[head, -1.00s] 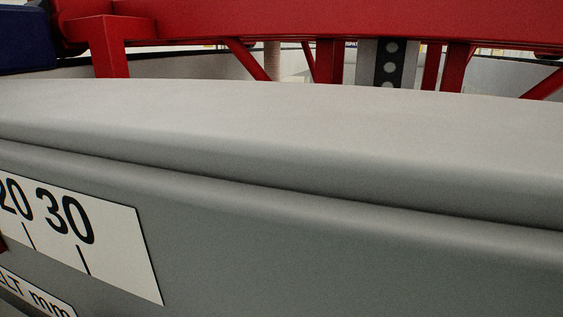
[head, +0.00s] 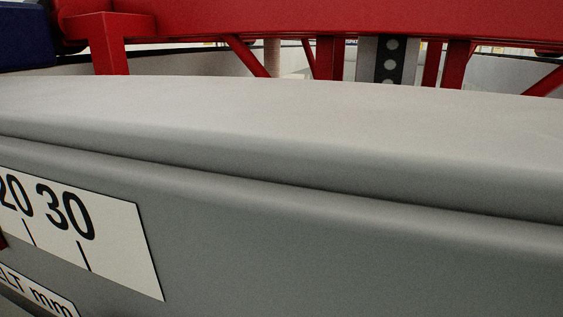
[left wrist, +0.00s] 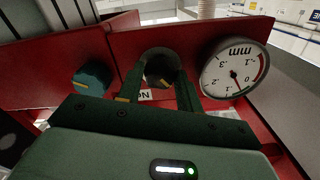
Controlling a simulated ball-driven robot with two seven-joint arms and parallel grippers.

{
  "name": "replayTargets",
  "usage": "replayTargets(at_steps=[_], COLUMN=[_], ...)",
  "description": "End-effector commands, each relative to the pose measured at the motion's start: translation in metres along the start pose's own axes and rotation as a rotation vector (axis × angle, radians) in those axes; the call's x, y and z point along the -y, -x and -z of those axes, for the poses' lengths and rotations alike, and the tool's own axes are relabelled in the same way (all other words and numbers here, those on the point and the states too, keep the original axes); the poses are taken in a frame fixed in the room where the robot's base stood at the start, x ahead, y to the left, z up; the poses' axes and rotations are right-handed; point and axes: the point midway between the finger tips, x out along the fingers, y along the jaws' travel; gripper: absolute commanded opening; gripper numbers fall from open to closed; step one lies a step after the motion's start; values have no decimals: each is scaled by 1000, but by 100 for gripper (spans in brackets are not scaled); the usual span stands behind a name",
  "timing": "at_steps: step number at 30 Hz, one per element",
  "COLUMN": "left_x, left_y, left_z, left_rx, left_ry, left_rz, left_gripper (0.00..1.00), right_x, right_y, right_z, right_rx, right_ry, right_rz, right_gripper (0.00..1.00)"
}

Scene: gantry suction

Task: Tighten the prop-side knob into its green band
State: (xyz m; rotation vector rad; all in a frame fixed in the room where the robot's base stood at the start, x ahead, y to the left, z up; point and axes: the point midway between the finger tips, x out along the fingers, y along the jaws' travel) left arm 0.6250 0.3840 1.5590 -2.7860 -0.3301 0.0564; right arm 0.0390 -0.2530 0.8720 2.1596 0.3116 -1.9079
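In the left wrist view, my left gripper (left wrist: 159,76) reaches to a red panel, its two dark green fingers apart on either side of a dark round knob (left wrist: 157,63) with an orange mark. I cannot tell whether the fingers press on it. A second, teal knob (left wrist: 92,78) with an orange mark sits to the left, clear of the fingers. A round white dial (left wrist: 233,66) marked mm, seen upside down, stands to the right; it has a red arc, and its needle points to the lower right near a small green patch. My right gripper is not in view.
In the head view, a large grey body (head: 330,245) fills the foreground, with a white scale plate (head: 105,235) reading 20 and 30 at left. A red frame (head: 300,20) crosses behind it. The red panel (left wrist: 100,45) surrounds the knobs.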

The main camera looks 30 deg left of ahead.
Motion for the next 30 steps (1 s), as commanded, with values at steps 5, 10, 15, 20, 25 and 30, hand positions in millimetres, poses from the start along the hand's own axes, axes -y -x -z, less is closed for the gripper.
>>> replayTargets(at_steps=[5, 10, 15, 20, 25, 30], left_x=[0, 0, -1, -2, -2, -1], left_y=[0, 0, 12, 47, 96, 135], left_z=[0, 0, -1, -3, -3, -2], left_rx=[0, 0, -1, -1, -2, 0], left_ry=[1, 2, 2, 2, 3, 2], left_rz=[0, 0, -1, -1, -2, -1], left_gripper=[57, 57, 57, 57, 57, 57], right_x=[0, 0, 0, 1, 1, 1], right_y=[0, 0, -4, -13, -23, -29], right_z=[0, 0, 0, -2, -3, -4], right_rx=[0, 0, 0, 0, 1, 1], right_ry=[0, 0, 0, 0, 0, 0], right_rz=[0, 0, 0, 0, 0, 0], right_gripper=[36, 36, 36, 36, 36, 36])
